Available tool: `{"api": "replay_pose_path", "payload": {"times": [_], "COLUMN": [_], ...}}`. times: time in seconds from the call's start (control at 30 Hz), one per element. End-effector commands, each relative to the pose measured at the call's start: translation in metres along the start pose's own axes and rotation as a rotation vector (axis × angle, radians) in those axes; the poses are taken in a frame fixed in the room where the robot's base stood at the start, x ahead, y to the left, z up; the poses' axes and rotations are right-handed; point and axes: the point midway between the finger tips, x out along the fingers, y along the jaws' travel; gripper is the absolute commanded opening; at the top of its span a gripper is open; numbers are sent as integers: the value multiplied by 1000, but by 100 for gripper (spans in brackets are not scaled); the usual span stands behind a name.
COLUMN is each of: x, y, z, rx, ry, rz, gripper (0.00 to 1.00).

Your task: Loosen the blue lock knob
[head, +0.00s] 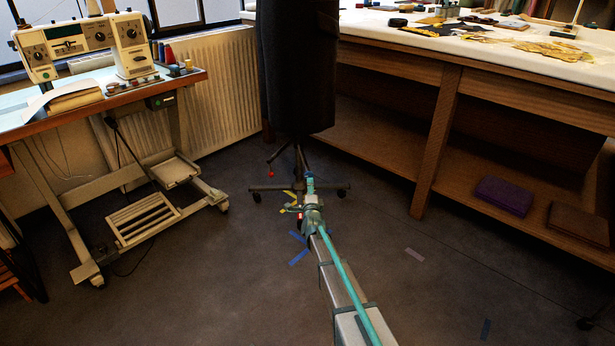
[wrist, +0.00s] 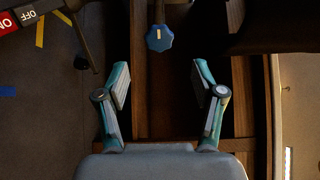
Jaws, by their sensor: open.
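The blue lock knob (wrist: 159,38) shows in the wrist view at the top centre, a lobed blue knob with a pale mark, on the end of a dark rod. My gripper (wrist: 162,80) is open and empty, its two teal-and-grey fingers spread left and right. The knob lies beyond the fingertips, roughly centred on the gap, with no visible contact. In the head view my gripper (head: 311,197) is low at the stand base (head: 335,187), under the dark garment (head: 297,70). I cannot clearly make out the blue knob there.
A sewing machine table (head: 190,78) stands left, and a wooden workbench (head: 445,140) with a low shelf stands right. Blue and yellow tape marks the floor. The floor between is mostly clear.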

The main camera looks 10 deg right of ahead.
Motion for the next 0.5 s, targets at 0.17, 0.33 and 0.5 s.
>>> {"api": "replay_pose_path", "payload": {"times": [0.17,0.33,0.5], "x": [25,54,82], "y": [2,4,4], "z": [0,0,0], "rx": [-1,-4,-3], "ry": [0,0,-1], "rz": [0,0,1], "gripper": [68,68,68]}}
